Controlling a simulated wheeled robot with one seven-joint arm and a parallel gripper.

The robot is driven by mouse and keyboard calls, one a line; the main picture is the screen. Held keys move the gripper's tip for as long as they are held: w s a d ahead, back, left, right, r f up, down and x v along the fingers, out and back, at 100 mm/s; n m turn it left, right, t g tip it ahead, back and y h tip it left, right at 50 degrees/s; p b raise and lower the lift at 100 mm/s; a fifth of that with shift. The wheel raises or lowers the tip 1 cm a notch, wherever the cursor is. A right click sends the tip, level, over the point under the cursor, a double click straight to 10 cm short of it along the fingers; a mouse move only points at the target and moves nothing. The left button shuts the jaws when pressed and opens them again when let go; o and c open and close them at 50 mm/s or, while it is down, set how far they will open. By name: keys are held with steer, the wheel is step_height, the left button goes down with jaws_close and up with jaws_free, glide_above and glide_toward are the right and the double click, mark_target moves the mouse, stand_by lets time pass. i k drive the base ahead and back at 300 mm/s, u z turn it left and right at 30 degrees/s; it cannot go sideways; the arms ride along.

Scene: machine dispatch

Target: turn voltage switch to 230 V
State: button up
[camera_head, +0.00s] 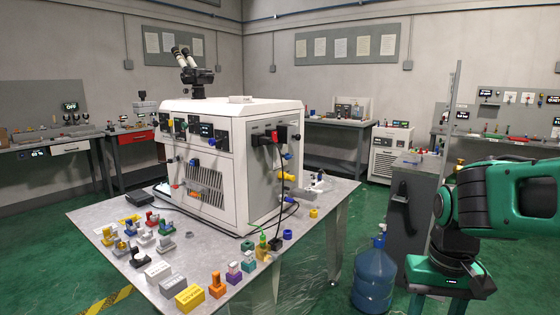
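A large white machine (225,150) stands on the grey metal table, with one front and one side face in view. Its right side face carries a black inlet panel (258,139) with a red part (275,137) and a black cable, and a second small black panel (291,134) beside it. Its left face has dark modules and a small display (206,130). I cannot tell which part is the voltage switch, and no 230 V marking is legible. My gripper is not in view.
The table (105,215) holds several small coloured parts at its front left, plus yellow and grey blocks (190,298) near its front edge. A blue water bottle (374,280) stands on the floor to the right. A grey cabinet (413,195) stands behind it. Green floor shows between them.

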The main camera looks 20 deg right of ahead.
mark_target(287, 156)
steer(key=k, duration=1.1)
steer(key=z, duration=0.6)
steer(key=i, duration=2.1)
steer(key=u, duration=0.6)
